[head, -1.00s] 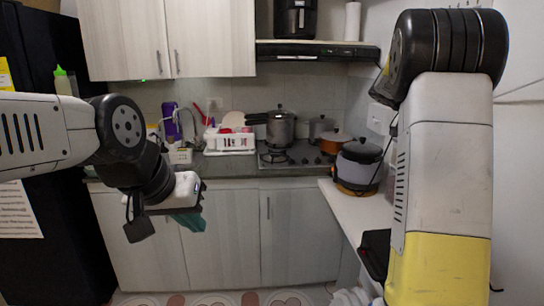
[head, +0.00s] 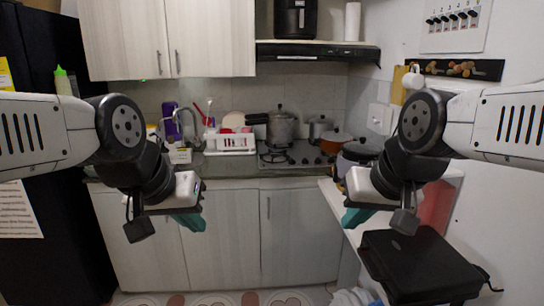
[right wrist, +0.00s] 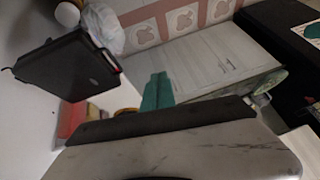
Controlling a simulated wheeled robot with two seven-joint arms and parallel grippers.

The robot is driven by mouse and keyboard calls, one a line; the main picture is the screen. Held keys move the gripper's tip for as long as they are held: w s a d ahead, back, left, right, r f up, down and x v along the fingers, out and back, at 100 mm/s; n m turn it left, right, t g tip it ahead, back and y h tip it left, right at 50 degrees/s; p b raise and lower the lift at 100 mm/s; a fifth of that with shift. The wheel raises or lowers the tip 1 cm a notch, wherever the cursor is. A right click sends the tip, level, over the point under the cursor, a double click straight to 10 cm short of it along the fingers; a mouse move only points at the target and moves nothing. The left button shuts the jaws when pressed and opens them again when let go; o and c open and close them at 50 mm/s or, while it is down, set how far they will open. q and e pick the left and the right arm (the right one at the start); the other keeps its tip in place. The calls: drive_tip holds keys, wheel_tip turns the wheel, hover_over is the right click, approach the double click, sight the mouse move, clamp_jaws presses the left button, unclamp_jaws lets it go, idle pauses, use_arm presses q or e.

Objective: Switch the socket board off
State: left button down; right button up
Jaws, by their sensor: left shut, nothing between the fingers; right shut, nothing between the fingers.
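A white board with a row of several black switches (head: 456,25) hangs on the right wall, at the top right of the head view. The positions of its switches are too small to tell. A white socket plate (head: 380,118) is on the right wall behind the counter. My left gripper (head: 189,220), with teal fingers, is shut and empty in front of the lower cabinets. My right gripper (head: 355,217) is shut and empty above the right counter, well below and left of the switch board. Its teal fingers also show in the right wrist view (right wrist: 157,92), touching nothing visible.
A black case (head: 425,262) lies on the right counter, below my right gripper. A dark rack (head: 455,69) with small items is on the wall under the switch board. Pots (head: 282,126) stand on the stove. The middle floor is free.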

drive_tip(key=o, duration=0.4)
drive_tip(key=shift+s+a+f, duration=0.15)
drive_tip(key=shift+s+a, duration=0.15)
drive_tip(key=shift+c, duration=0.2)
drive_tip(key=o, duration=0.6)
drive_tip(key=w+d+r+g+h, duration=0.1)
drive_tip(key=w+d+r+h, duration=0.25)
drive_tip(key=w+d, duration=0.55)
drive_tip(key=w+d+r+g+h, duration=0.2)
drive_tip(key=w+d+r+h, duration=0.15)
drive_tip(key=w+d, duration=0.5)
drive_tip(key=w+d+r+g+h, duration=0.1)
drive_tip(key=w+d+r+h, duration=0.35)
drive_tip(key=d, duration=0.75)
drive_tip(key=w+d+r+g+h, duration=0.1)
drive_tip(key=w+d+r+h, duration=0.25)
drive_tip(key=w, duration=0.35)
drive_tip(key=w+d+r+g+h, duration=0.2)
drive_tip(key=w+r+h, duration=0.1)
drive_tip(key=w+h, duration=0.25)
drive_tip(key=d, duration=0.8)
drive_tip(key=shift+w+r+m, duration=0.15)
drive_tip(key=shift+w+m, duration=0.05)
drive_tip(key=shift+m, duration=0.1)
drive_tip(key=shift+y, duration=0.25)
